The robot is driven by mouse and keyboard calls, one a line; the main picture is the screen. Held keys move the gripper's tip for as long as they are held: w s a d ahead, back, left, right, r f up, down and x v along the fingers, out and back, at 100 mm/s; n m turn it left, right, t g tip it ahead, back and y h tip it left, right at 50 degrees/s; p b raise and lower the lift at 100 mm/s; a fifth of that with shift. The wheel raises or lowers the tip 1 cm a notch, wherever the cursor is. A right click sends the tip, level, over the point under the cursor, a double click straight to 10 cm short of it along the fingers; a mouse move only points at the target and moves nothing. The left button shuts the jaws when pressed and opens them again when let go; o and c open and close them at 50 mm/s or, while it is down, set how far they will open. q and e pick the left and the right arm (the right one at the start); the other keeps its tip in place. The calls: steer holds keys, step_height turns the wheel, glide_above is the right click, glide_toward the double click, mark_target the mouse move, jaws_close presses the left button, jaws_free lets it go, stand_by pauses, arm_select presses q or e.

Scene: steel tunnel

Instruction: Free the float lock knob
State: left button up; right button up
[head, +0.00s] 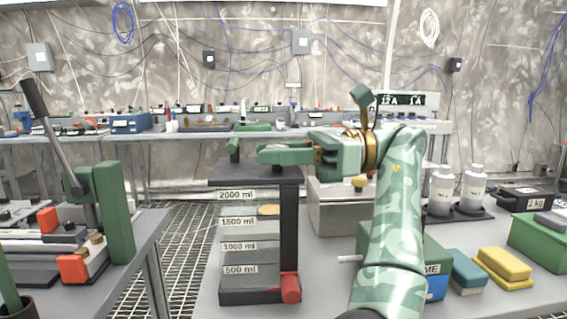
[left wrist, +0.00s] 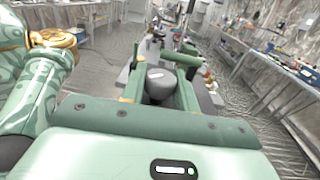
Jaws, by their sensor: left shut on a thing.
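A tall tank (head: 247,284) with volume labels from 500 ml to 2000 ml stands on the bench, with a dark column (head: 290,230) on its right side and a yellow float piece (head: 268,210) at its face. My left gripper (head: 268,155) reaches leftward at the column top, its jaws shut. In the left wrist view a dark grey knob (left wrist: 160,84) with a pale mark sits between the green fingers; it appears to be the float lock knob. A red knob (head: 290,288) is at the column's foot. My right gripper is not in view.
A grey box (head: 335,212) stands close behind my arm. Yellow (head: 504,264) and teal (head: 467,268) blocks and white bottles (head: 442,190) are on the right. A lever press (head: 113,212) stands left across a floor gap.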

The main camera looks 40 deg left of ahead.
arm_select(q)
steer(key=shift+r, duration=0.1)
stand_by(0.4)
steer(key=o, duration=0.7)
steer(key=shift+c, duration=0.2)
